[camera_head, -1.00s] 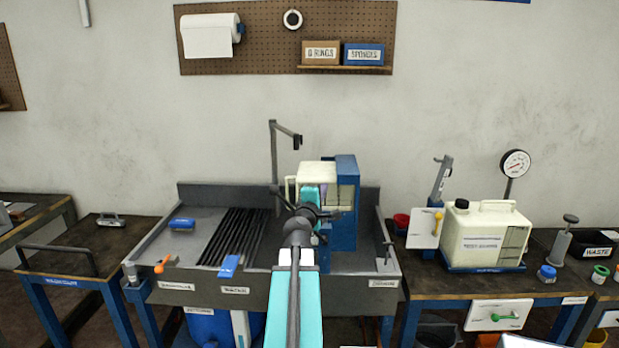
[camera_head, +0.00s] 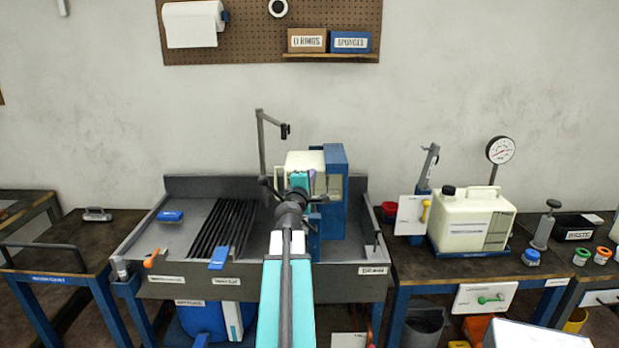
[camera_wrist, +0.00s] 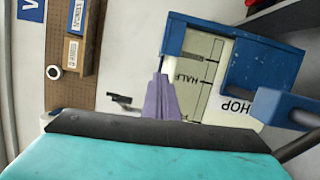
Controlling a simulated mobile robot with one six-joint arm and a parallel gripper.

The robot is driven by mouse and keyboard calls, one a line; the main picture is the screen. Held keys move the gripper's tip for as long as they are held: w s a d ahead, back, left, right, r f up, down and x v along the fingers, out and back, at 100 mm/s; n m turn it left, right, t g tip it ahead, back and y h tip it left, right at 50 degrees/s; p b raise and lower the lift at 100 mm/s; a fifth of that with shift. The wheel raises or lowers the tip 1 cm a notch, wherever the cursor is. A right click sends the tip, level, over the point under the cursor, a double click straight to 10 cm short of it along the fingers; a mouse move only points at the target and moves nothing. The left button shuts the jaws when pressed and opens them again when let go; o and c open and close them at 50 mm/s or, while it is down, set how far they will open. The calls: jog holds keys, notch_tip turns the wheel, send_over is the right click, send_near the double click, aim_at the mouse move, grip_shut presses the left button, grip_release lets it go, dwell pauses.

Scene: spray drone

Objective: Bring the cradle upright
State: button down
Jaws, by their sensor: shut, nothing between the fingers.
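The cradle (camera_head: 334,209) is a blue frame standing at the right end of the grey sink bench. It holds a cream hopper tank (camera_head: 302,160). In the wrist view the cradle (camera_wrist: 265,68) shows close up, with the tank (camera_wrist: 205,80) marked HALF and HOP in its opening. I cannot tell how far the cradle is tilted. My gripper's purple fingers (camera_wrist: 160,98) are closed together and empty, appearing in front of the cradle's edge; contact is unclear. In the head view my wrist hides much of the gripper (camera_head: 312,183) and part of the tank.
A cream jug (camera_head: 470,215) and pressure gauge (camera_head: 500,150) stand on the right bench.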

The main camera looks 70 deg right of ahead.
jog(key=d+p, duration=0.1)
jog(key=d, duration=0.6)
jog(key=shift+w+d+p, duration=0.15)
jog(key=shift+w+p, duration=0.2)
jog(key=shift+w, duration=0.1)
jog(key=shift+s+r, duration=0.1)
jog(key=shift+s, duration=0.1)
dwell(0.3)
